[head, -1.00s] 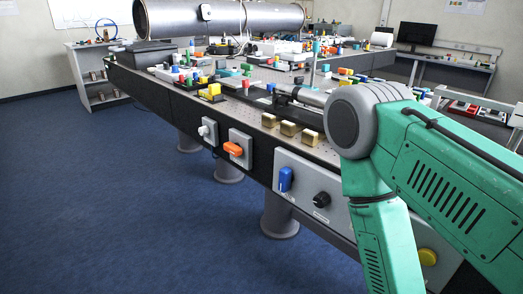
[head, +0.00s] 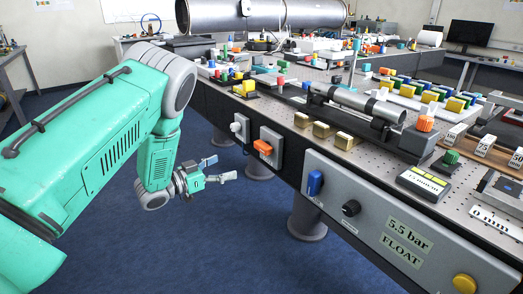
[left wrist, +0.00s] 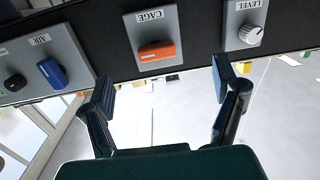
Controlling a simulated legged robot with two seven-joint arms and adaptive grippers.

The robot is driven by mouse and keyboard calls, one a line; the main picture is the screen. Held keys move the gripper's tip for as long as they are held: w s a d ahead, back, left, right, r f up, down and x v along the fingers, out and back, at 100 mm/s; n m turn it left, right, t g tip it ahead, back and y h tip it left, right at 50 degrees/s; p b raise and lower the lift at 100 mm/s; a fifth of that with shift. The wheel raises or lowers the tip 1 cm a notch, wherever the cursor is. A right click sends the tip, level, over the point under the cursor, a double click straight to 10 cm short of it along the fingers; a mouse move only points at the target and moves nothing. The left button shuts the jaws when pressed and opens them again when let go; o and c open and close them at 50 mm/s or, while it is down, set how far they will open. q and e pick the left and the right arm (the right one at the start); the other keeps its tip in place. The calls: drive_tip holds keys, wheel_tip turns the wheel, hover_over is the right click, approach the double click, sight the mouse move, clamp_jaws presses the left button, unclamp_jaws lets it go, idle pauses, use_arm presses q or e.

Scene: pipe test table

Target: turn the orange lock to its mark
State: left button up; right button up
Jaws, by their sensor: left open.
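The orange lock (head: 263,147) is a small handle on a grey plate on the table's dark side face. In the left wrist view the orange lock (left wrist: 156,52) sits upper centre, under a label reading CAGE that appears upside down. The handle lies roughly crosswise on its plate. No separate mark can be made out. My left gripper (head: 223,168) is to the left of and a little below the lock in the head view, open and empty. In the left wrist view its two fingers (left wrist: 164,82) are spread apart, with the lock beyond and between them. My right gripper is not seen.
A white knob (head: 237,127) labelled LEVEL is on one side of the lock. Blue floor (head: 250,235) is open before the table.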

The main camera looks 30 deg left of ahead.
sight(258, 149)
use_arm(q)
drive_tip(key=shift+m+h, duration=0.3)
drive_tip(key=shift+h, duration=0.1)
drive_tip(key=x, duration=0.4)
drive_tip(key=r+b+x, duration=0.1)
drive_tip(key=x, duration=0.3)
drive_tip(key=b+x, duration=0.1)
drive_tip(key=x, duration=0.2)
drive_tip(key=shift+w+r, duration=0.4)
drive_tip(key=shift+w, duration=0.05)
drive_tip(key=shift+w+d+r, duration=0.2)
drive_tip(key=shift+w+d, duration=0.5)
drive_tip(key=shift+w+d+r, duration=0.15)
drive_tip(key=shift+d+r, duration=0.05)
drive_tip(key=shift+d, duration=0.3)
drive_tip(key=shift+a, duration=0.15)
drive_tip(key=shift+a+f, duration=0.2)
drive_tip(key=shift+a, duration=0.25)
drive_tip(key=c, duration=1.2)
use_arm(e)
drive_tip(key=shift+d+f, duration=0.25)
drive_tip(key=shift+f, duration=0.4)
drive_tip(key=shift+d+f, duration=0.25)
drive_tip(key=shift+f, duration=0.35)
